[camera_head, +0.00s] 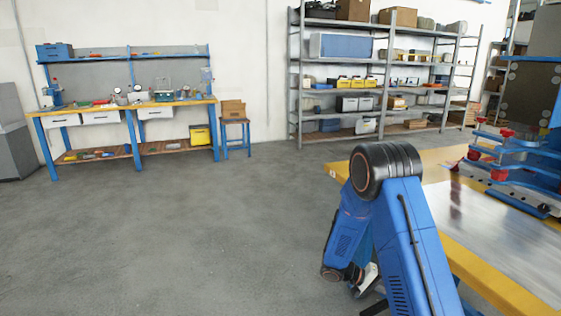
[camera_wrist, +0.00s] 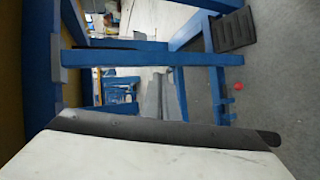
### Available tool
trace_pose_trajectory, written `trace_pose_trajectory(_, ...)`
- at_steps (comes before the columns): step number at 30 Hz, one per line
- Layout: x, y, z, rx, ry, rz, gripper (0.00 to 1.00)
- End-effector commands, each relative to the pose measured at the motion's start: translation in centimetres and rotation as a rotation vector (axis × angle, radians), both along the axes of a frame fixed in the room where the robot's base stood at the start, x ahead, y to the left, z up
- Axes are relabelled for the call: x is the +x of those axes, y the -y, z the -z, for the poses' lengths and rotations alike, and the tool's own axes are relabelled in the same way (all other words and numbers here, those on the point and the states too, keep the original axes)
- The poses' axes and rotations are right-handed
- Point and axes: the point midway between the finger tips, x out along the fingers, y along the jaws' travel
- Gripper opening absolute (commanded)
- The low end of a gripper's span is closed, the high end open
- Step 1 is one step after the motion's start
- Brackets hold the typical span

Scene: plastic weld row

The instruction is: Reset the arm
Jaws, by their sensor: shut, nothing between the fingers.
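My blue arm is bent, with its black-capped elbow raised in front of the yellow-edged table (camera_head: 480,278) in the head view. The forearm hangs down on the left side of the upper arm. My gripper (camera_head: 374,306) is low at the bottom edge of the head view, partly hidden behind my arm and cut off by the frame. What shows of it is small and dark, below a white wrist part. It is shut and holds nothing.
A blue fixture with red clamps (camera_head: 510,160) stands on the table at right. A workbench (camera_head: 100,112) and a stool (camera_head: 234,122) stand at the back left, with shelving (camera_head: 385,82) at the back. The floor at left is clear. The wrist view shows blue frame bars (camera_wrist: 150,57) close by.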

Motion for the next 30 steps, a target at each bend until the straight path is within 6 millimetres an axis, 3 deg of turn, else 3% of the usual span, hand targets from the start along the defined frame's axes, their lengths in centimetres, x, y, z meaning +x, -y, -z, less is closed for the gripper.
trace_pose_trajectory(3,-1.4,0.0,-3.0,0.058,0.003,0.029,0.00)
trace_pose_trajectory(15,-6.8,-0.8,-11.0,0.279,0.013,0.084,0.00)
trace_pose_trajectory(30,-14.3,-2.9,-18.5,0.573,0.075,0.059,0.00)
